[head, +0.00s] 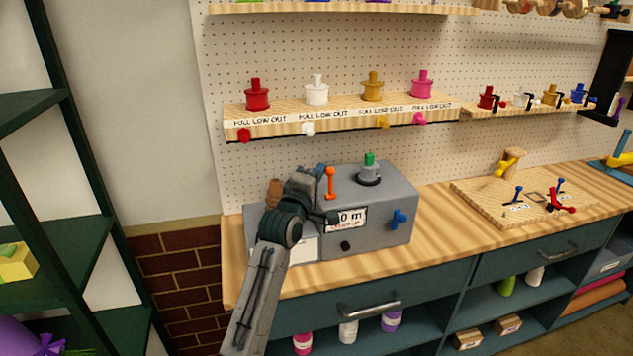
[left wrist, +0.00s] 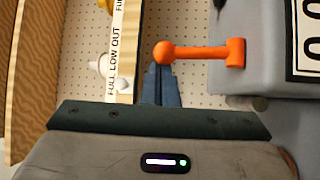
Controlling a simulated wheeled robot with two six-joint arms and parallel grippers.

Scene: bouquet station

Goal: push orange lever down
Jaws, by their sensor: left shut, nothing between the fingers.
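The orange lever (head: 330,184) stands upright on top of the grey machine (head: 390,190). In the left wrist view, the picture is turned sideways and the orange lever (left wrist: 205,52) shows its round ball end and its wider base at the machine. My left gripper (head: 322,172) is just left of the lever's upper end in the head view. In the left wrist view, the closed fingertips of my left gripper (left wrist: 158,70) are right at the ball end. I cannot tell whether they touch it. Nothing is between the fingers. My right gripper is in neither view.
The machine also carries a green-topped knob (head: 369,161), a blue knob (head: 398,218) and a display plate (head: 347,219). A shelf (head: 350,118) with coloured valves hangs above. A wooden board (head: 480,207) with small levers lies to the right, with bare worktop between.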

